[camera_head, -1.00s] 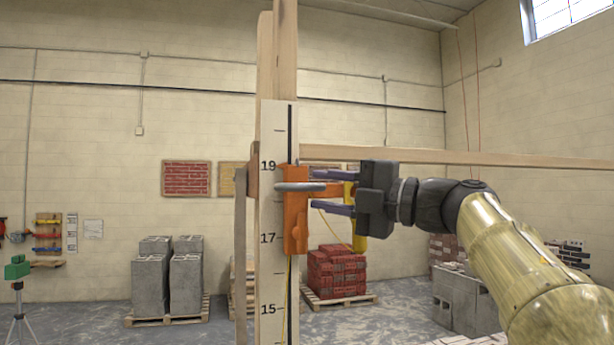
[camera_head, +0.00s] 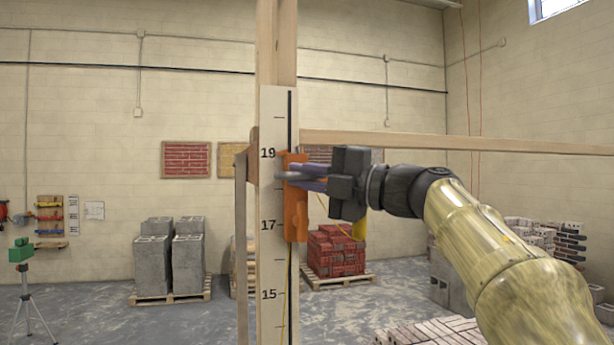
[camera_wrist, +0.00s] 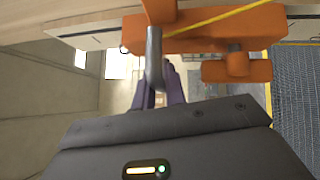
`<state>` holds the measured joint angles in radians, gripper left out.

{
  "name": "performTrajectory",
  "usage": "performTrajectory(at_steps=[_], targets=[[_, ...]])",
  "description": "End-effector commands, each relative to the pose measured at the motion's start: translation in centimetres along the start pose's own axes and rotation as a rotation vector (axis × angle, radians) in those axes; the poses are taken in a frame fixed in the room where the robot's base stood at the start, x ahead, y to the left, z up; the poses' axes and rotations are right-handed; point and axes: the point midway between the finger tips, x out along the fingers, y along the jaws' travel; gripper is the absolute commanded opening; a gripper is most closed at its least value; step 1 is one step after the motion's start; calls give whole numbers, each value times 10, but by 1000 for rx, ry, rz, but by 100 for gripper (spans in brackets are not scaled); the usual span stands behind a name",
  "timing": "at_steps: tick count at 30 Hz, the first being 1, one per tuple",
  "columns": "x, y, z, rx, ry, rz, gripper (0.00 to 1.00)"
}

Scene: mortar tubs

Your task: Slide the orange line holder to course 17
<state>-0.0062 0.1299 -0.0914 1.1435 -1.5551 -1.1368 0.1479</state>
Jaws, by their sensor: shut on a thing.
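The orange line holder (camera_head: 296,218) sits on the edge of the upright course pole (camera_head: 270,262), which carries printed numbers 15, 17 and 19. The holder spans from about mark 19 down to a little below 17. A grey bar (camera_wrist: 154,60) sticks out from the holder in the wrist view. My gripper (camera_head: 294,176) is at the holder's upper part, between 17 and 19, with its purple fingers closed together on this grey bar. The orange body (camera_wrist: 225,30) also fills the top of the wrist view. The fingers partly hide the bar in the head view.
A long wooden rail (camera_head: 450,142) runs right from behind the pole. A yellow line runs from the holder. Red bricks (camera_head: 335,255) and grey blocks (camera_head: 172,258) stand on pallets behind. A green device on a tripod (camera_head: 20,255) is far left.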

Motion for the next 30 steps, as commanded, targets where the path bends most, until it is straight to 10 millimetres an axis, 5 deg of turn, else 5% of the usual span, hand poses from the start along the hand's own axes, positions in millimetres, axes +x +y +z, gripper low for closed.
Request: performTrajectory(at_steps=[30], targets=[[-15,-118,-14,1,0,-2,0]])
